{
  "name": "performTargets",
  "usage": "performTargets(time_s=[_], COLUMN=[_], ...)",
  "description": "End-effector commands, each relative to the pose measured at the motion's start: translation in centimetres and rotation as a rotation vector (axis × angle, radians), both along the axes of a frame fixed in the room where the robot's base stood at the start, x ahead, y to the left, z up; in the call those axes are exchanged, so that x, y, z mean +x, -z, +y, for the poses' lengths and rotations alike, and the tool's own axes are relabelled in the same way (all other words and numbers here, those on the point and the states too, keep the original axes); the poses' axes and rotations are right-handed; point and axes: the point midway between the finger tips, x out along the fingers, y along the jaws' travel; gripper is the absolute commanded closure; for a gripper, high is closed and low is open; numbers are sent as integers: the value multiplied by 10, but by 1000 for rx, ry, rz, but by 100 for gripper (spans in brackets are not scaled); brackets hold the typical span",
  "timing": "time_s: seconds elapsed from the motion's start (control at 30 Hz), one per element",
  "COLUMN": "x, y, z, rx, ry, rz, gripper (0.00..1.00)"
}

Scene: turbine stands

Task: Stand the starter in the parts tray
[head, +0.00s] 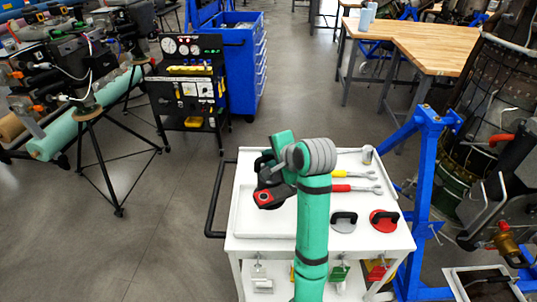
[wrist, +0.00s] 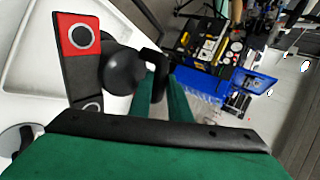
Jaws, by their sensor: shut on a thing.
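The starter (head: 267,198) is a black part with a red end plate. It hangs from my gripper (head: 268,172) over the left half of the white cart. In the wrist view the starter's red and black plate (wrist: 80,38) has two round holes and a dark rounded body beside it. My gripper (wrist: 165,85) appears there with green fingers and black tips, shut on the starter; the contact is partly hidden. The parts tray (head: 262,226), a white shallow tray on the cart's left side, lies below the starter. Its far part is hidden by my arm. I cannot tell the gap between them.
On the cart's right side lie a yellow wrench (head: 355,174), a red wrench (head: 354,188), a dark suction cup (head: 344,221), a red suction cup (head: 383,220) and a small can (head: 367,155). A blue stand (head: 427,190) stands close right.

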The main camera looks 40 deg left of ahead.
Motion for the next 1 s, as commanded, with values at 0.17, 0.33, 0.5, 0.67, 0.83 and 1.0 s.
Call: performTargets(time_s=[0.17,0.33,0.5,0.67,0.83,1.0], x=[0,0,0,1,1,1], y=[16,32,47,58,63,65], z=[0,0,0,-1,-1,-1], rx=[4,4,5,4,4,4], ry=[1,-1,1,2,2,2], rz=[-3,-3,-2,-3,-4,-5], gripper=[100,100,100,100,100,100])
